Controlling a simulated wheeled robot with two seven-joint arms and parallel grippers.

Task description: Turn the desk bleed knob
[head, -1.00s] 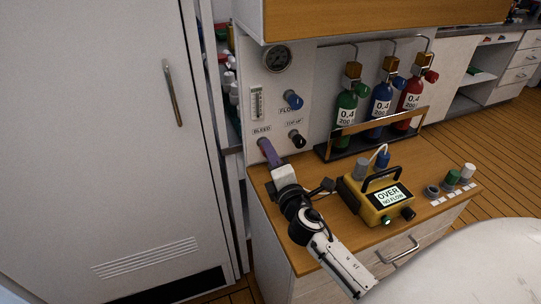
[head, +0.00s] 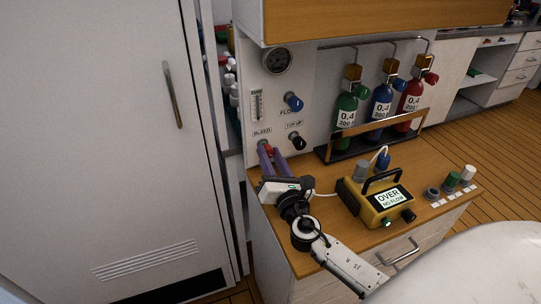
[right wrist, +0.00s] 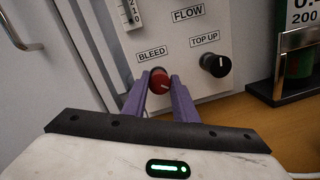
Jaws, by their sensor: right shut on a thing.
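The red bleed knob (head: 268,149) is on the white panel under the BLEED label, at the panel's lower left. It also shows in the right wrist view (right wrist: 159,79), with a pale mark towards its lower right. My right gripper (head: 270,152) reaches up to the panel from below. Its two purple fingers lie on either side of the knob and are shut on it; they hide part of its sides. In the right wrist view the fingers (right wrist: 160,88) flank the knob left and right. My left gripper is not in view.
The black top-up knob (head: 298,142) is just right of the bleed knob, with the blue flow knob (head: 293,102) above. A yellow meter (head: 372,205) reading OVER, NO FLOW stands on the desk (head: 425,160). Several gas bottles stand in a rack (head: 375,138) behind it.

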